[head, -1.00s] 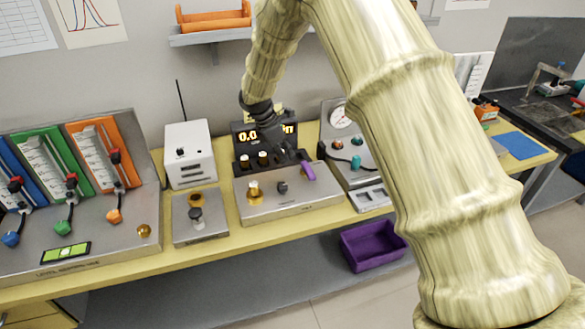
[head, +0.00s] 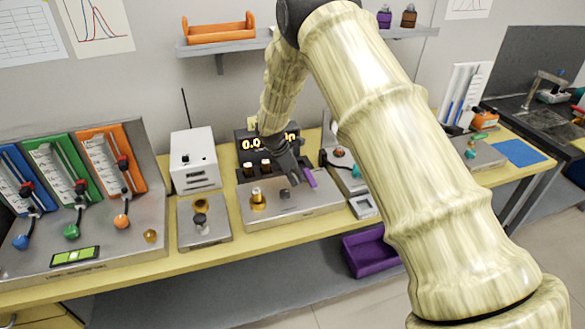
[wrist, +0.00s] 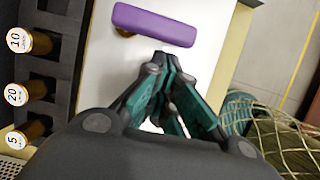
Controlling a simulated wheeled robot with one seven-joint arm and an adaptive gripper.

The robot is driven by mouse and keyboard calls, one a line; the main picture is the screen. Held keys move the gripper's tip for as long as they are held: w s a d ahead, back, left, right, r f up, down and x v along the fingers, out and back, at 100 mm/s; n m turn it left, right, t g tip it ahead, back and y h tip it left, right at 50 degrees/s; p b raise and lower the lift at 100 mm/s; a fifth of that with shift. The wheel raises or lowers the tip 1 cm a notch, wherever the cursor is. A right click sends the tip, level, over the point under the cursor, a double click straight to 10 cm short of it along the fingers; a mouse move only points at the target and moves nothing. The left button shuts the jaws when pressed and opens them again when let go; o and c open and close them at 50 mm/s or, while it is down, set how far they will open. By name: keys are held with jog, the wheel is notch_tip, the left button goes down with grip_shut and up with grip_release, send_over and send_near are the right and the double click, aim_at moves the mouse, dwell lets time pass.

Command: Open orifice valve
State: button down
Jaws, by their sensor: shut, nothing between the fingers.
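A purple lever handle (head: 310,177) sits at the right part of a grey metal panel (head: 270,213) on the bench. In the wrist view the purple handle (wrist: 154,24) lies as a bar on a small brass stem, above the fingertips. My gripper (head: 294,178) is shut and empty, right beside the handle on its left in the head view. In the wrist view my gripper's green-lined fingers (wrist: 163,68) are together, close to the bar's lower edge. I cannot tell whether they touch it.
A white box (head: 195,160) and a panel with coloured tubes (head: 85,185) are left. A purple bin (head: 372,254) sits below the bench.

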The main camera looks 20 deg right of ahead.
jog(key=shift+x, duration=1)
jog(key=shift+d, duration=0.1)
